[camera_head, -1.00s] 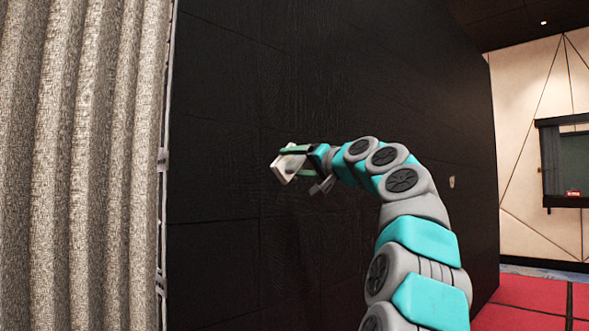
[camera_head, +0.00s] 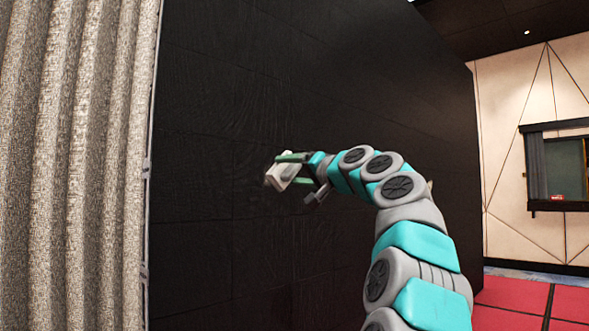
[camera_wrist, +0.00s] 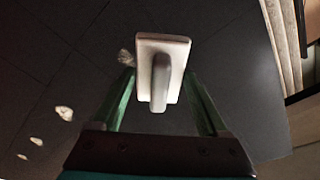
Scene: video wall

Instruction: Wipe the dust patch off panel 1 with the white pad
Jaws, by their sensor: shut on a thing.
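The white pad (camera_head: 278,178) is a flat pale block with a grey handle, held out in front of the black video wall (camera_head: 330,90). My gripper (camera_head: 292,170) is shut on the pad, its green fingers at either side of the handle. In the wrist view the pad (camera_wrist: 177,68) is seen from its handle side. A pale dust patch (camera_wrist: 126,57) shows on the wall just left of the pad's upper edge. I cannot tell whether the pad touches the wall, nor which panel is panel 1.
In the wrist view, more pale patches (camera_wrist: 64,113) lie in a line to the lower left. A grey pleated curtain (camera_head: 75,160) stands along the wall's left edge. Red flooring (camera_head: 530,297) and a pale wall with a window (camera_head: 560,165) are at the right.

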